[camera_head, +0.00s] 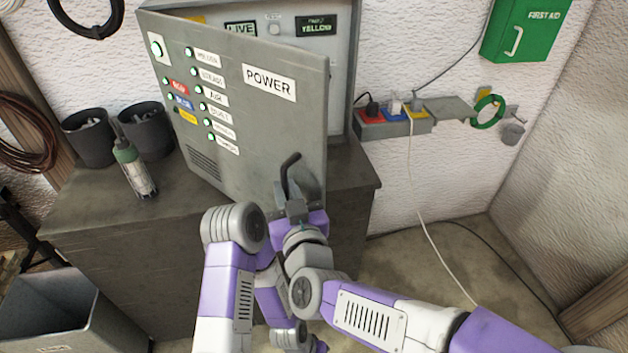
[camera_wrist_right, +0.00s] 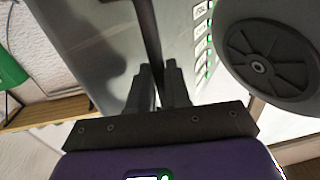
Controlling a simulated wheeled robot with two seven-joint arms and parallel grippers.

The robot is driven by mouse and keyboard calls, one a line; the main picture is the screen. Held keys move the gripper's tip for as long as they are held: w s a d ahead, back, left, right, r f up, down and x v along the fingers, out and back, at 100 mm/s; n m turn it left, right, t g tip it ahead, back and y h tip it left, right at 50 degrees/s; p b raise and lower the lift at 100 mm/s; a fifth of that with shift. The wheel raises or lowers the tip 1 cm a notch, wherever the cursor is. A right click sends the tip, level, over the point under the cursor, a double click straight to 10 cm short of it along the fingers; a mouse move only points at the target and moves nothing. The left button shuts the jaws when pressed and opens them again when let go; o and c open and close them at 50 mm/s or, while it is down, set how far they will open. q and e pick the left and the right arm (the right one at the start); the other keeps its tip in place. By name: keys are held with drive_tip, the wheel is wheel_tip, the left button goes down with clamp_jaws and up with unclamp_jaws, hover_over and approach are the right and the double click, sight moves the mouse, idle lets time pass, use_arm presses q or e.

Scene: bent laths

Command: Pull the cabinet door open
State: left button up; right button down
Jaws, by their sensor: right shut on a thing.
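The grey cabinet door (camera_head: 250,120) carries a POWER label and several green-lit buttons. It stands ajar, its right edge swung out from the cabinet (camera_head: 341,80). A dark bent handle (camera_head: 289,165) sits low near the door's right edge. My right gripper (camera_head: 294,197) is shut on the handle. In the right wrist view, the fingers (camera_wrist_right: 158,85) close around the dark handle bar (camera_wrist_right: 149,40), with the door face (camera_wrist_right: 95,45) behind. My left arm shows in front of the cabinet, but its gripper is not visible.
The cabinet stands on a dark grey bench (camera_head: 100,235). A wall socket strip (camera_head: 392,122) and a green first-aid box (camera_head: 524,28) hang right. Floor at right is mostly clear, with cables.

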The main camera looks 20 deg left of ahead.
drive_tip(key=shift+s+a+r, duration=0.2)
drive_tip(key=shift+s+a, duration=0.25)
drive_tip(key=shift+s, duration=0.3)
drive_tip(key=c, duration=1.5)
unclamp_jaws()
drive_tip(key=shift+o, duration=1.3)
drive_tip(key=shift+w+a, duration=0.1)
drive_tip(key=shift+a, duration=0.05)
drive_tip(key=shift+w+a+f, duration=0.1)
drive_tip(key=shift+a, duration=0.1)
drive_tip(key=v, duration=0.8)
drive_tip(key=shift+w+d, duration=0.1)
drive_tip(key=shift+c, duration=0.4)
